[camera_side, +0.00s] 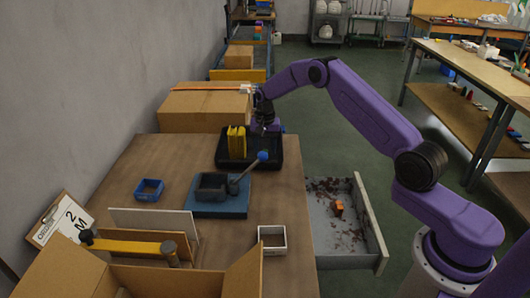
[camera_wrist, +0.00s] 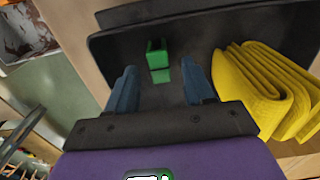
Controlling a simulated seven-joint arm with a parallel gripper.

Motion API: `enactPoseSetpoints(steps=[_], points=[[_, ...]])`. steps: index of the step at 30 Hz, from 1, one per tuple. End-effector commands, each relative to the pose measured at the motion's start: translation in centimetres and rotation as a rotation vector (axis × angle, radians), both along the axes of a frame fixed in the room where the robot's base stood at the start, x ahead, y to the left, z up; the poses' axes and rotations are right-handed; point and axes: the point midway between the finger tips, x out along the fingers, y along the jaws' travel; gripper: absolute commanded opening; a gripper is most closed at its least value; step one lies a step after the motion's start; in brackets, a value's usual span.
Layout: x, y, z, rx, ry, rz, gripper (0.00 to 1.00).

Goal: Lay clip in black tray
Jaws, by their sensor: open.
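The clip looks to be the small green block (camera_wrist: 156,47) in the wrist view. It appears to rest on the floor of the black tray (camera_wrist: 105,48), with a fainter green patch just below it that may be its reflection. My gripper (camera_wrist: 160,72) is open, its two blue fingers apart to the left and right of the clip's line and not touching it. In the side view my gripper (camera_side: 265,129) is over the right part of the black tray (camera_side: 272,161), and the clip is hidden there.
Yellow folded cloth (camera_side: 236,142) stands in the tray's left part, close to my right finger in the wrist view (camera_wrist: 255,85). A blue fixture with a ball-ended lever (camera_side: 220,208) is in front. A cardboard box (camera_side: 205,107) stands behind. An open drawer (camera_side: 345,258) juts out right.

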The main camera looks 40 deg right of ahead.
Motion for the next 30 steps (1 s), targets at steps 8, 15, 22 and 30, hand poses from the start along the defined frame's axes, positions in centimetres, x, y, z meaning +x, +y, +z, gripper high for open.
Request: enactPoseSetpoints(steps=[8, 15, 22, 30], points=[[0.1, 0.0, 5.8, -0.001, -0.006, 0.000, 0.52], [0.1, 0.0, 9.1, -0.001, -0.002, 0.001, 0.52], [0.0, 0.0, 10.0, -0.001, 0.000, 0.000, 0.52], [-1.1, 3.5, 11.7, -0.001, -0.004, 0.120, 0.52]])
